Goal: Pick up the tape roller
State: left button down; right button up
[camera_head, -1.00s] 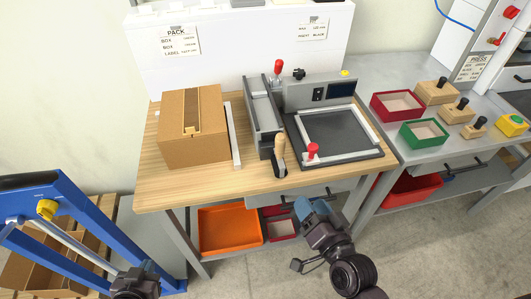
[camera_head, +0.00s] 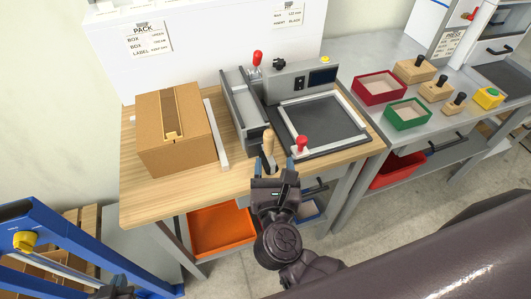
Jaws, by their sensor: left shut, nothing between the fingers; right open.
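The tape roller (camera_head: 268,147), with a light wooden handle standing up, is at the front edge of the wooden table, beside the grey box former (camera_head: 244,104). Its lower part is largely hidden by my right gripper. My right gripper (camera_head: 273,168) is open, its fingers at the table's front edge around or just before the roller; I cannot tell whether they touch it. My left gripper (camera_head: 116,291) is shut and empty, only partly in view at the bottom left, far from the roller.
A brown cardboard box (camera_head: 178,130) stands on the table's left, with a white strip (camera_head: 216,134) beside it. A framed dark plate with a red knob (camera_head: 302,143) lies close right of the roller. A blue frame (camera_head: 62,236) stands near my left gripper.

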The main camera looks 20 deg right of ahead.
aim_at(269, 132)
jog(key=x, duration=0.5)
jog(key=shift+w+p, duration=0.3)
jog(key=shift+p, duration=0.1)
jog(key=w, duration=0.4)
jog(key=shift+w+d+f+p, duration=0.1)
jog(key=shift+d+f+p, duration=0.05)
jog(key=shift+f+p, duration=0.15)
jog(key=shift+w+d, duration=0.2)
jog(key=shift+w, duration=0.35)
jog(key=c, duration=1)
